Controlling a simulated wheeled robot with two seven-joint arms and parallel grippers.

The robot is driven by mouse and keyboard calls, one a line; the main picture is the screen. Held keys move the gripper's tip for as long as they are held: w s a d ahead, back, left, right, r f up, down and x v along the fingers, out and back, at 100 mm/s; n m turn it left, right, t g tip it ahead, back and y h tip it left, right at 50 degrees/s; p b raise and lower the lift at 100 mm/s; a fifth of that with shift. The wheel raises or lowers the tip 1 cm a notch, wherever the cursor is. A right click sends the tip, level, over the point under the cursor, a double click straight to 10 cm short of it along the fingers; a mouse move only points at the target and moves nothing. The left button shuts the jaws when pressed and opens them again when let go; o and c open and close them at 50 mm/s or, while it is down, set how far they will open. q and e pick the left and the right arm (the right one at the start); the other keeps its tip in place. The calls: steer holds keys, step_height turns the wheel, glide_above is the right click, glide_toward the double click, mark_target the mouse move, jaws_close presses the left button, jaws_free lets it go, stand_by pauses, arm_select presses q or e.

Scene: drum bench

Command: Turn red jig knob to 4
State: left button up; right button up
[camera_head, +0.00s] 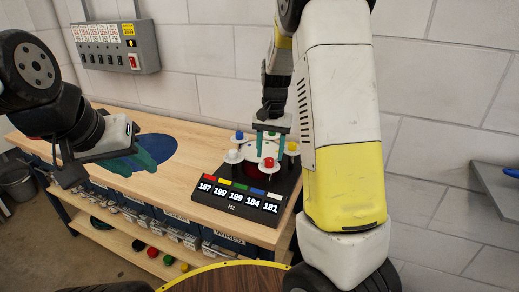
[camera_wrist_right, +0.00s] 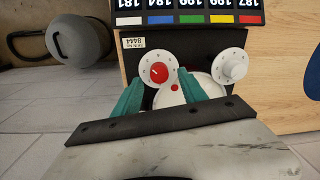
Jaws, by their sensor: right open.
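The red jig knob (camera_wrist_right: 159,73) sits on a white numbered dial in the right wrist view, with a small white mark toward its upper left. The digits are too small to read surely. It also shows in the head view (camera_head: 268,162) on the jig's front side. My right gripper (camera_wrist_right: 160,76) is open, its teal fingertips on either side of the red knob in that view; I cannot tell whether they touch it. In the head view the right gripper (camera_head: 268,142) points down over the jig. My left gripper (camera_head: 145,160) hangs over the bench's left part; its opening is unclear.
The jig also has a blue knob (camera_head: 239,135), a yellow knob (camera_head: 292,147) and a white knob (camera_head: 232,156). Its display (camera_head: 238,196) reads 187, 199, 199, 184, 181. A switch box (camera_head: 116,47) hangs on the wall. The bench (camera_head: 195,140) is clear left of the jig.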

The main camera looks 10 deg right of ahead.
steer(key=shift+f, duration=1)
jaws_close()
steer(key=shift+m, duration=0.4)
steer(key=m, duration=0.3)
steer(key=shift+m, duration=2.2)
jaws_free()
